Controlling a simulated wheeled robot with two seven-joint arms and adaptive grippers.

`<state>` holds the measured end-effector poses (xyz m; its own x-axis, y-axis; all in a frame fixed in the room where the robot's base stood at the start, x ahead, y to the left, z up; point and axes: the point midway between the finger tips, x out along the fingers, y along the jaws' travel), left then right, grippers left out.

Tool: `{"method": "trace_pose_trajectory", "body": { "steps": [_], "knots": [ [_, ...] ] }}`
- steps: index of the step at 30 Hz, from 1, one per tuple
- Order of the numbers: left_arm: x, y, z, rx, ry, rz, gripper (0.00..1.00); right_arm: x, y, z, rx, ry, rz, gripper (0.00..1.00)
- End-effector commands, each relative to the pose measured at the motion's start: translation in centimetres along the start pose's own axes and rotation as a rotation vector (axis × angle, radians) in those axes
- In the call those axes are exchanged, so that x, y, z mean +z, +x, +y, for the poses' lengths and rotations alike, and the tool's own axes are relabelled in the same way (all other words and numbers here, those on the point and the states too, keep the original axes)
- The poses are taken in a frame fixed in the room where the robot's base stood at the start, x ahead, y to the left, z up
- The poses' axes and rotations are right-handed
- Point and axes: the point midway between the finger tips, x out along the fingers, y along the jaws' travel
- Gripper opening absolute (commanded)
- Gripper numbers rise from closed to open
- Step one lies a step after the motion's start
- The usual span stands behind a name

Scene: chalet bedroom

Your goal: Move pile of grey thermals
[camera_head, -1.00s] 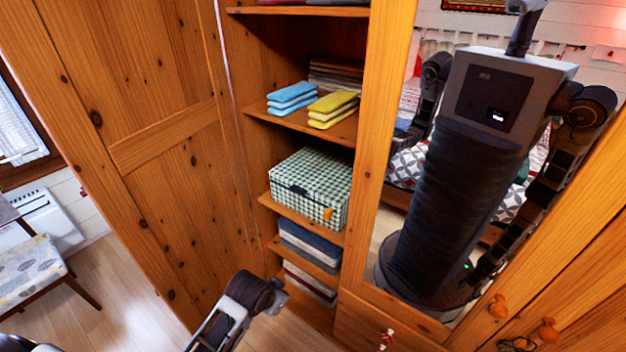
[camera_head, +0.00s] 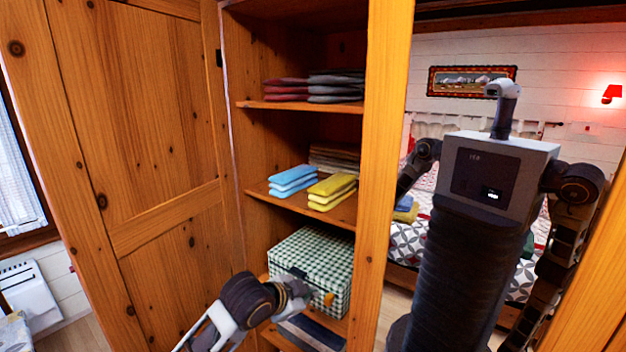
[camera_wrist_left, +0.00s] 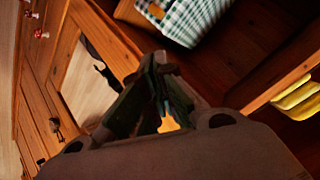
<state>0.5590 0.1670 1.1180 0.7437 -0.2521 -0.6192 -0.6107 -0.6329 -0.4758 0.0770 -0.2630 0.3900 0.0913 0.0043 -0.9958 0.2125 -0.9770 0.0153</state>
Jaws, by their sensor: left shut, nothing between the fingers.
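The pile of grey thermals (camera_head: 336,86) lies folded on the upper wardrobe shelf, at the right, beside a dark red folded pile (camera_head: 286,90). My left gripper (camera_head: 303,290) is lower down, in front of the green checked box, well below and apart from the grey pile. In the left wrist view the fingers of my left gripper (camera_wrist_left: 160,62) are shut and empty. The grey pile does not show in that view. My right gripper is not in view.
Blue (camera_head: 293,179) and yellow (camera_head: 332,190) folded piles lie on the middle shelf. The checked box (camera_head: 312,258) sits below. An open wardrobe door (camera_head: 165,90) stands at left. A post (camera_head: 382,150) and mirror (camera_head: 450,110) reflecting me bound the shelves at right.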

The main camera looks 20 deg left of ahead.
Motion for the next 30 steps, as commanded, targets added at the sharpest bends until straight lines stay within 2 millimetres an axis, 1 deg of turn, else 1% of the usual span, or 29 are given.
{"method": "trace_pose_trajectory", "body": {
  "steps": [1,6,17,26,30],
  "knots": [
    [-0.9,-0.2,-1.0,-0.013,0.028,0.016,0.00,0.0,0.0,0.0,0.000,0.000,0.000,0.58],
    [-3.6,-1.0,-3.5,-0.044,0.120,0.066,0.00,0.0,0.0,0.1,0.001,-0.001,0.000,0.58],
    [-8.9,-3.4,-9.0,-0.122,0.304,0.152,0.00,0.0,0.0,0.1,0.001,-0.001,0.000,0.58],
    [-12.9,-6.3,-13.6,-0.199,0.447,0.208,0.00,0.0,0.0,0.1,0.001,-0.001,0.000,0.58],
    [-14.7,-8.0,-15.8,-0.239,0.508,0.231,0.00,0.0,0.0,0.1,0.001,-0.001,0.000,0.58]
  ]
}}
